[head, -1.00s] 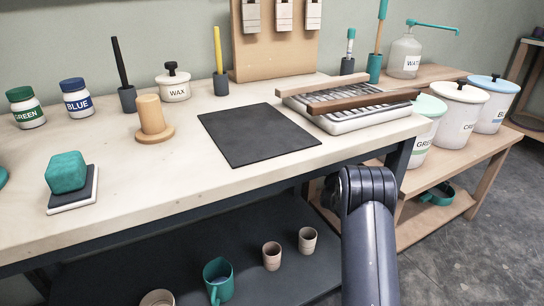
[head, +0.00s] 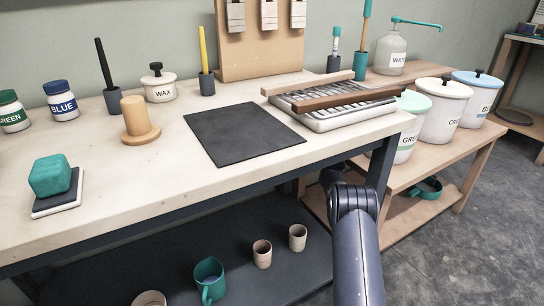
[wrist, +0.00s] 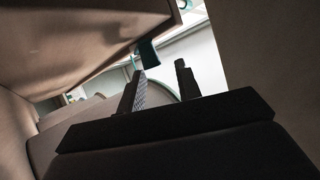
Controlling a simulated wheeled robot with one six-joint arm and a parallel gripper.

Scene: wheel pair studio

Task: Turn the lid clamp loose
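No part is clearly recognisable as the lid clamp. Small dark knobs top the white-lidded bucket (head: 439,120) and the blue-lidded bucket (head: 474,105) on the low wooden bench at right. A green-lidded bucket (head: 407,146) stands in front of them, partly hidden by the table corner. My gripper (wrist: 160,75) shows in the wrist view with its two dark fingers apart and nothing visibly held between them. A small teal piece (wrist: 148,52) and a pale, teal-edged surface lie beyond the fingers, blurred and cropped. In the head view my gripper is hidden below the table edge.
The worktable (head: 95,205) fills the left, with a dark mat (head: 240,134) and a slatted tray (head: 345,117) near its right end. Cups stand on the dark lower shelf (head: 120,260). The low bench (head: 455,160) stands close to the right of my arm. Grey floor is clear at lower right.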

